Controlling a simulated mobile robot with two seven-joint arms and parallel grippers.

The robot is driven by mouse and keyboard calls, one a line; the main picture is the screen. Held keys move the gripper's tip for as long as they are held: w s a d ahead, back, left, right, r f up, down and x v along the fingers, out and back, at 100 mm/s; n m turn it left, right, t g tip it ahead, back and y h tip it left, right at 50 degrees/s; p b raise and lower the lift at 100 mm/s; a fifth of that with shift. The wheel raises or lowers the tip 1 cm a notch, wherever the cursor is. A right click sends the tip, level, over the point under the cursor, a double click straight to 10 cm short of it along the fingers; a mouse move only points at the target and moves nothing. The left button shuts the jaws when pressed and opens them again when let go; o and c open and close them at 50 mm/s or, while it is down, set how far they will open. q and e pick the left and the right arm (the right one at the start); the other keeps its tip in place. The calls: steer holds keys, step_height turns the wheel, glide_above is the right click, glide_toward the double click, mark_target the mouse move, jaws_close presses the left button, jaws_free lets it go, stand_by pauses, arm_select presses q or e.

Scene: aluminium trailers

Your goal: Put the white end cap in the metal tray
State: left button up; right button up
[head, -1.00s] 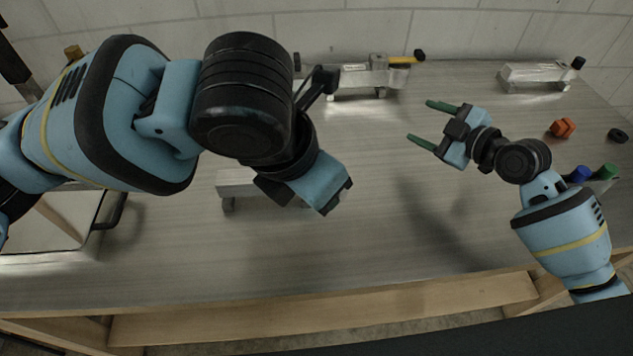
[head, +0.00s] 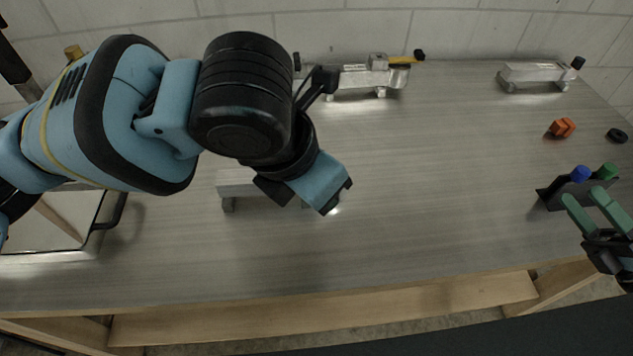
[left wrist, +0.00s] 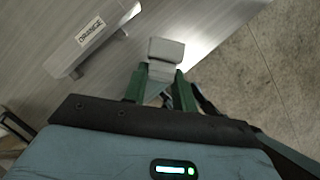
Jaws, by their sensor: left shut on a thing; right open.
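The white end cap (left wrist: 166,50) is a small pale block between the green fingers of my left gripper (left wrist: 160,76) in the left wrist view. My left gripper is shut on it. In the head view my left wrist hides the fingers and nearly all of the cap. The metal tray (head: 75,238) lies at the left of the table, with a dark handle on its right side; my left arm covers part of it. My right gripper (head: 584,198) is open at the right edge of the head view, close to a dark holder.
A labelled aluminium trailer (left wrist: 85,45) lies near my left gripper. Two trailers (head: 365,78) (head: 535,74), an orange piece (head: 562,127) and a black ring (head: 617,135) stand farther back.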

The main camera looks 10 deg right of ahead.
steer(key=s+d+f+m+g+h, duration=0.1)
steer(key=s+d+f+m+h, duration=0.3)
steer(key=d, duration=0.4)
steer(key=s+d+f+m+g+h, duration=0.1)
steer(key=s+d+f+m+h, duration=0.1)
steer(key=d+f+m+h, duration=0.35)
steer(key=s+d+f+m+g+h, duration=0.1)
steer(key=s+f+m+g+h, duration=0.25)
steer(key=s+f, duration=0.45)
steer(key=s+a+f+m+g+y, duration=0.15)
steer(key=a+f+m, duration=0.25)
steer(key=a+f, duration=0.45)
steer(key=s+a+f+m+g+y, duration=0.1)
steer(key=s+a+f+m+g, duration=0.2)
steer(key=a+f, duration=0.5)
steer(key=s+a+f+m+g+y, duration=0.1)
steer(key=a+m, duration=0.6)
steer(key=a, duration=1.6)
steer(key=shift+s+a+f+y, duration=0.25)
steer(key=shift+a+f+y, duration=0.1)
steer(key=shift+y, duration=0.4)
